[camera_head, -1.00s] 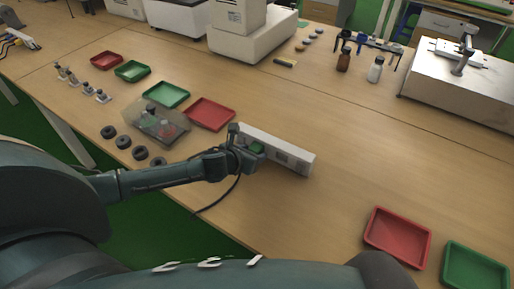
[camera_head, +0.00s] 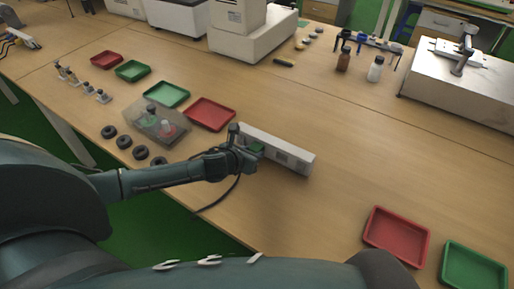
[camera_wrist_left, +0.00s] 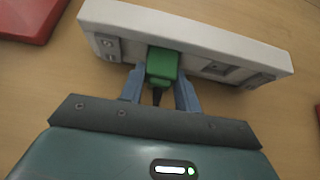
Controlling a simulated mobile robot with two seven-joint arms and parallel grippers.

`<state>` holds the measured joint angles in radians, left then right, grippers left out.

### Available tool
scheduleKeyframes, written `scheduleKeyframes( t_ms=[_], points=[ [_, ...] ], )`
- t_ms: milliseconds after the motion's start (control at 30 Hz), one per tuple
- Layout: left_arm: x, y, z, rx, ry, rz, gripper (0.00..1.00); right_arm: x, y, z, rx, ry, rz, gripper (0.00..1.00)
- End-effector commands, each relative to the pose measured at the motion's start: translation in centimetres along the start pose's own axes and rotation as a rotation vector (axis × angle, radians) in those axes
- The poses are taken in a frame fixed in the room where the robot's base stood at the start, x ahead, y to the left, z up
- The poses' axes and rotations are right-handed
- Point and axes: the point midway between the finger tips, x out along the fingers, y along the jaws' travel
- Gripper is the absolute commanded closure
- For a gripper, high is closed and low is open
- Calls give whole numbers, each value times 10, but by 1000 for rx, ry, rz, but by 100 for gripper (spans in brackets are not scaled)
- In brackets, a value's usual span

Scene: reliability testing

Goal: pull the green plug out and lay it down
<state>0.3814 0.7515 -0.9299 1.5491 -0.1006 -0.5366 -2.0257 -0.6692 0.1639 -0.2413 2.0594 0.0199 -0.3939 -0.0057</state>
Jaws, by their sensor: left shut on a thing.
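The green plug (camera_wrist_left: 162,66) sits at the side face of the white socket strip (camera_wrist_left: 200,38) in the left wrist view. My left gripper (camera_wrist_left: 160,80) is shut on the plug, one finger on each side of it, and a dark cable runs back from it between the fingers. I cannot tell whether the plug is still seated, as its front end is hidden against the strip. In the head view the strip (camera_head: 290,156) lies on the table, and the plug (camera_head: 256,148) is partly hidden by my left gripper (camera_head: 250,150). My right gripper is not in view.
A red tray (camera_head: 232,123) and a clear box (camera_head: 150,122) with items lie left of the strip. Black rings (camera_head: 124,142) lie near the table edge. Another red tray (camera_head: 372,233) and a green tray (camera_head: 448,262) stand at front right. The table right of the strip is clear.

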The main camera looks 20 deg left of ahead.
Motion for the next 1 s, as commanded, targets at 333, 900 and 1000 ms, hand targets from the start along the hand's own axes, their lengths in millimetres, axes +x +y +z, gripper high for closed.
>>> scheduleKeyframes(
  t_ms=[333,900,1000],
  points=[
    [-5,0,-3,1,1,0,100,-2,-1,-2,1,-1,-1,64],
    [-19,0,-12,0,0,-1,100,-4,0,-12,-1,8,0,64],
    [-22,0,-14,1,0,0,100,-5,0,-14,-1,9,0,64]
  ],
)
